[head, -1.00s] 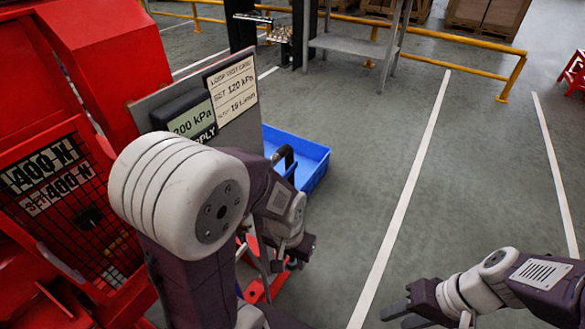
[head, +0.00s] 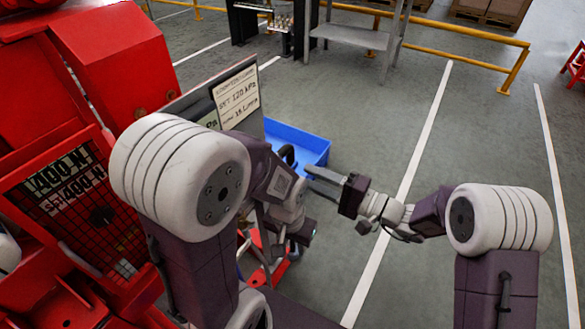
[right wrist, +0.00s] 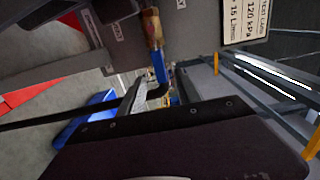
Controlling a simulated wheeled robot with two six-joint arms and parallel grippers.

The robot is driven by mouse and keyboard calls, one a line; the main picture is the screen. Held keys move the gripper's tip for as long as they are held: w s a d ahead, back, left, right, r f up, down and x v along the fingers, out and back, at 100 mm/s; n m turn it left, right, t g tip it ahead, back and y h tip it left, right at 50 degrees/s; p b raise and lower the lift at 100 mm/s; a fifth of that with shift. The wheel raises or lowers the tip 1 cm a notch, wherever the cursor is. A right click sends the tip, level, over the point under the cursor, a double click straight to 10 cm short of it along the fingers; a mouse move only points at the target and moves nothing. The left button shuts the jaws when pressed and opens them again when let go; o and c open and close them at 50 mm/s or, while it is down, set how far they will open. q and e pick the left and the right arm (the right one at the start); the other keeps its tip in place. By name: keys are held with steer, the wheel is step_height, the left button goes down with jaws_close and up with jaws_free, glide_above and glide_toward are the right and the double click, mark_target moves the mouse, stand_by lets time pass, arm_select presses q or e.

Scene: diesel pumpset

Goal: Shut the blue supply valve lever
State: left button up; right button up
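The supply valve lever (right wrist: 159,66) shows in the right wrist view as a blue handle. In the head view my left arm hides the valve. My right gripper (head: 322,180) is open, with its fingers pointing left towards the panel side. In the right wrist view its fingers (right wrist: 158,95) are just below the blue lever; I cannot tell whether they touch it. My left gripper (head: 280,245) points downward beside the red machine, partly hidden by its own wrist, and its opening is unclear.
A sign board (head: 236,97) stands on the panel behind my left arm. A blue bin (head: 310,143) sits on the floor behind. The red machine with a mesh guard (head: 75,205) fills the left side. Open floor lies to the right.

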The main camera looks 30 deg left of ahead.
mark_target(294, 170)
steer(key=a, duration=0.4)
steer(key=a+b, duration=0.1)
steer(key=a, duration=0.1)
steer(key=shift+w+a, duration=0.25)
steer(key=shift+a, duration=0.05)
jaws_close()
stand_by(0.9)
